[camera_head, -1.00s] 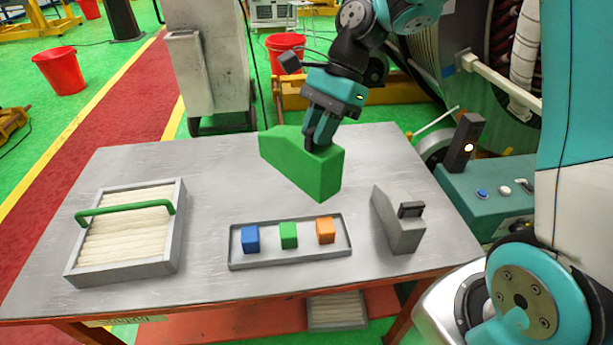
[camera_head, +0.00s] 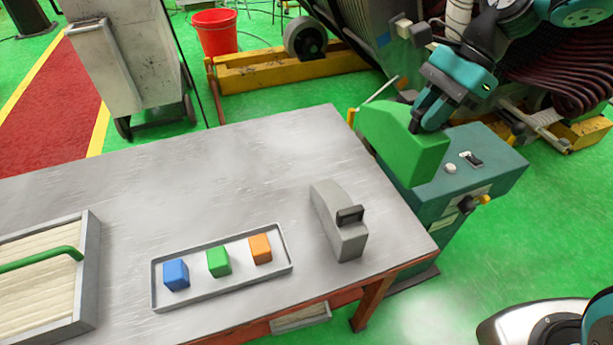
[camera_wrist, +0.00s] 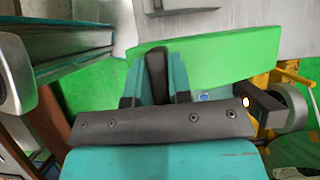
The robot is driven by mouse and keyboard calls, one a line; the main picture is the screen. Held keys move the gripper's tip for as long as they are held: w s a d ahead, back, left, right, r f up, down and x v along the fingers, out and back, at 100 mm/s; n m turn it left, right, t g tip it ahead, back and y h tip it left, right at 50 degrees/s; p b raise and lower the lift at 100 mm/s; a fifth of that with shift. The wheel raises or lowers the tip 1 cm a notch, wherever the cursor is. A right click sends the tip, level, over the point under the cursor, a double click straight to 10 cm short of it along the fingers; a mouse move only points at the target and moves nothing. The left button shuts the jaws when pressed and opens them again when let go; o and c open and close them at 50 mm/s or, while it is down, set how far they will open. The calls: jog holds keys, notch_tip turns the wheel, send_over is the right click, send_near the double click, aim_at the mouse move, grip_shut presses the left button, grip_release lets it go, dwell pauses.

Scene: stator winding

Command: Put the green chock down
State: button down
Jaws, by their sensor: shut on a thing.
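The green chock (camera_head: 400,143) is a large wedge-like block, held in the air past the right edge of the grey table in the head view. It hides part of the teal control box behind and below it. My gripper (camera_head: 418,122) is shut on the chock near its thick right end. In the wrist view the chock (camera_wrist: 225,60) spans the middle, with my gripper's fingers (camera_wrist: 157,75) against it. No surface shows touching the chock's underside.
The grey table (camera_head: 245,160) has clear room at its back. The teal control box (camera_head: 480,170) stands right of the table.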

jog(key=shift+d, duration=0.15)
jog(key=shift+f, duration=0.15)
notch_tip(320, 180, down, 20)
jog(key=p, duration=0.2)
jog(key=shift+d, duration=0.1)
jog(key=c, duration=1)
grip_release()
jog(key=shift+s, duration=0.1)
jog(key=shift+c, duration=0.2)
